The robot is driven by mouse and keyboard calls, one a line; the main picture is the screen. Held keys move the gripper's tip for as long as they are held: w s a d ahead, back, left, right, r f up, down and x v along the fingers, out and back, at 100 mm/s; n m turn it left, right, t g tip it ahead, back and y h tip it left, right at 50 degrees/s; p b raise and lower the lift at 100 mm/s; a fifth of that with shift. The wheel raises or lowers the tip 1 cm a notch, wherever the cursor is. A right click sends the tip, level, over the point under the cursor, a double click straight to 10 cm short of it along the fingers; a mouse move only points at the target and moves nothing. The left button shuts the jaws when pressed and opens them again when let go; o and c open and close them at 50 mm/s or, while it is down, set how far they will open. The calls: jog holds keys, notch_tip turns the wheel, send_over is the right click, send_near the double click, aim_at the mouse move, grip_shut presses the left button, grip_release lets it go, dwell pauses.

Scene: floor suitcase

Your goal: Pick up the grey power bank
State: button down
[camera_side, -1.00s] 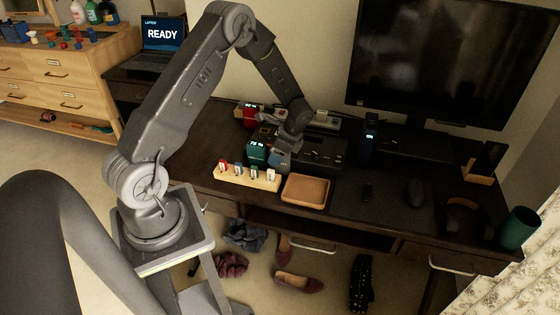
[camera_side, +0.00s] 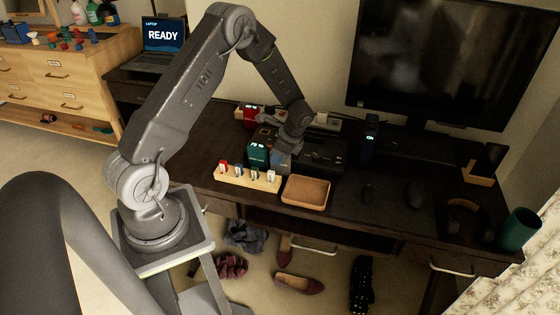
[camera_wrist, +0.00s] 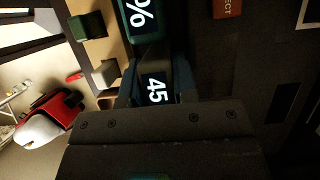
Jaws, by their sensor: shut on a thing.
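My gripper (camera_side: 282,160) is low over the desk, beside the green power bank. In the wrist view my gripper (camera_wrist: 157,95) is shut on the grey power bank (camera_wrist: 155,89), whose lit display reads 45. The fingers cover most of it. I cannot tell whether it touches the desk. The green power bank (camera_side: 257,152) stands right beside it, its display showing a percent sign in the wrist view (camera_wrist: 143,16). A red power bank (camera_side: 251,115) stands further back.
A wooden block with several small sticks (camera_side: 232,177) is in front, with a wooden tray (camera_side: 305,199) to its right. A dark device with a blue display (camera_side: 371,136) stands near the monitor (camera_side: 435,65).

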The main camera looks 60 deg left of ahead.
jog(key=shift+r, duration=0.1)
notch_tip(320, 180, up, 18)
dwell(0.6)
dwell(0.7)
